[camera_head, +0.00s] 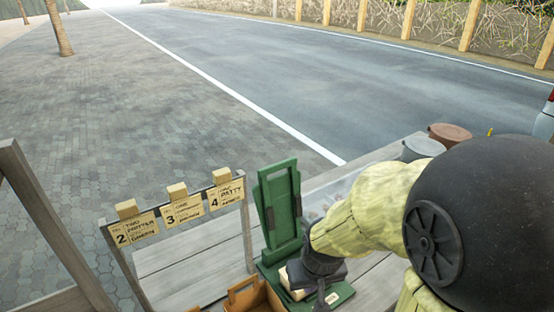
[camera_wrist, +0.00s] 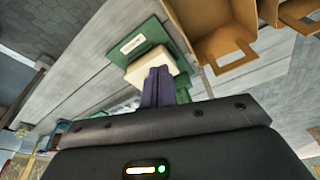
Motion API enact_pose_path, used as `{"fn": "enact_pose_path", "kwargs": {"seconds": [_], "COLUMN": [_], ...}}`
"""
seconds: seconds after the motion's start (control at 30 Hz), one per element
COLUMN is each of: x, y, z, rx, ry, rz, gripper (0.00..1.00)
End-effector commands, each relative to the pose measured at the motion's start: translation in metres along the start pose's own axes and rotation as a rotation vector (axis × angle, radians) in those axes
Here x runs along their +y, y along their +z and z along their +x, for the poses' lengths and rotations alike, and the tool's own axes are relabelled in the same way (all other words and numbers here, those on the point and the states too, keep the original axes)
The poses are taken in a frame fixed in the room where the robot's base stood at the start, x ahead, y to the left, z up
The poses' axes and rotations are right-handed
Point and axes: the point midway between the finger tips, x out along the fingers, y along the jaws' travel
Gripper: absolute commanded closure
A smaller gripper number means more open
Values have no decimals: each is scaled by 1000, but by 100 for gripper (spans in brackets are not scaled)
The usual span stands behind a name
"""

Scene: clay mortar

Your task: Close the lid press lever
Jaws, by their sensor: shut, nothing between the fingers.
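The green lid press stands on the grey plank counter. In the head view its tall green panel (camera_head: 281,205) is upright, above a flat green base (camera_head: 342,294). A cream block (camera_head: 294,284) sits low at the press, partly covered by my gripper; it also shows in the wrist view (camera_wrist: 150,66). In the wrist view a flat green part of the press (camera_wrist: 135,42) with a small white label lies beyond the block. My gripper (camera_wrist: 160,72) is shut and empty, its dark fingertips at the cream block. I cannot tell whether they touch. My arm hides the press's right side.
Brown cardboard trays (camera_head: 255,296) stand close to the left of the press; they also show in the wrist view (camera_wrist: 215,38). A rack with order cards (camera_head: 184,211) stands further left. Grey and brown round lidded bins (camera_head: 450,133) are at the back right.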

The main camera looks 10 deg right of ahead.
Motion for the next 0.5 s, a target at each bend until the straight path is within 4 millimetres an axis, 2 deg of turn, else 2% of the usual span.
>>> {"fn": "enact_pose_path", "kwargs": {"seconds": [0.17,0.27,0.37,0.5], "x": [0,0,-2,-6], "y": [-3,-16,-45,-106], "z": [-2,-9,-22,-48], "rx": [1,2,3,6], "ry": [0,0,0,-5], "rz": [-2,-16,-46,-114], "gripper": [100,100,100,100]}}
